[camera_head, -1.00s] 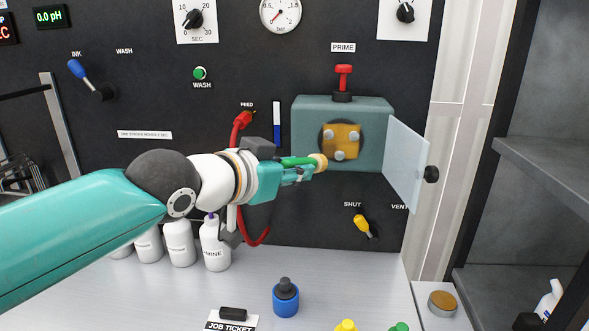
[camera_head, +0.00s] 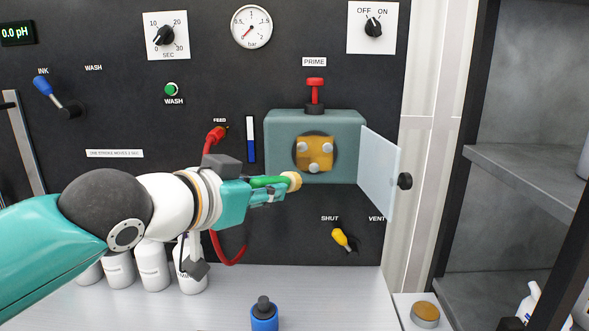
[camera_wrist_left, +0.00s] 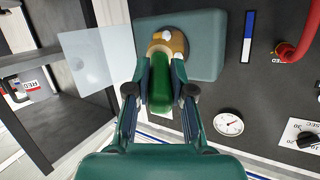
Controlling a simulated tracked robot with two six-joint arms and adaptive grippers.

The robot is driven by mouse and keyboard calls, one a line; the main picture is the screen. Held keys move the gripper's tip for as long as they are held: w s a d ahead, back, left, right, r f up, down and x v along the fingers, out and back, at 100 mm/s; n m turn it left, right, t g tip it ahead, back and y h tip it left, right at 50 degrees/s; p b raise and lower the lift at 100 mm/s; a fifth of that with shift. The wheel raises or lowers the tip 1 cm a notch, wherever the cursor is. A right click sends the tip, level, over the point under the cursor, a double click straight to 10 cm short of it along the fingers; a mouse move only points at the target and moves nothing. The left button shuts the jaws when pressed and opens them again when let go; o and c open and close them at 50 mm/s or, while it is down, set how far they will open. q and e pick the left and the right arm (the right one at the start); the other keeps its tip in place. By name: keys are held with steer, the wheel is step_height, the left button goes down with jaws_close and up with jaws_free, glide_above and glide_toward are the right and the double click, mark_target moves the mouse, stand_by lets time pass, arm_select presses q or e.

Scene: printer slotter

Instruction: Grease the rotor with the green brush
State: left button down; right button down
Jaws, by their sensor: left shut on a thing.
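The rotor (camera_head: 315,153) is a yellow-orange block with several pale rollers in a round dark opening of the teal pump housing (camera_head: 283,123). The housing's clear door (camera_head: 379,170) stands open to the right. My left gripper (camera_head: 272,190) is shut on the green brush (camera_head: 268,182), whose pale round tip (camera_head: 292,181) points right, just below and left of the rotor in the head view. In the left wrist view the brush (camera_wrist_left: 159,88) lies between the fingers and its tip overlaps the rotor, partly hiding it. I cannot tell whether they touch. My right gripper is not in view.
A red prime knob (camera_head: 315,90) tops the housing. A red feed hose (camera_head: 215,138) runs behind my left arm. A yellow lever (camera_head: 341,239) sits below. White bottles (camera_head: 152,267) and a blue bottle (camera_head: 264,315) stand on the counter (camera_head: 330,290). A tin (camera_head: 425,314) is at right.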

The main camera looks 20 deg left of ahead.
arm_select(q)
steer(key=w+a+p, duration=0.2)
steer(key=w+p, duration=0.1)
steer(key=w, duration=0.4)
stand_by(0.6)
steer(key=shift+w+a+p, duration=0.25)
steer(key=shift+w+p, duration=0.1)
steer(key=shift+w, duration=0.4)
stand_by(0.5)
steer(key=shift+w+d, duration=0.55)
steer(key=shift+d, duration=1.45)
steer(key=shift+s+a+p, duration=0.25)
steer(key=shift+a+p, duration=0.3)
steer(key=shift+a, duration=0.5)
steer(key=shift+s+a+p, duration=0.25)
steer(key=shift+a+p, duration=0.25)
steer(key=shift+a, duration=0.5)
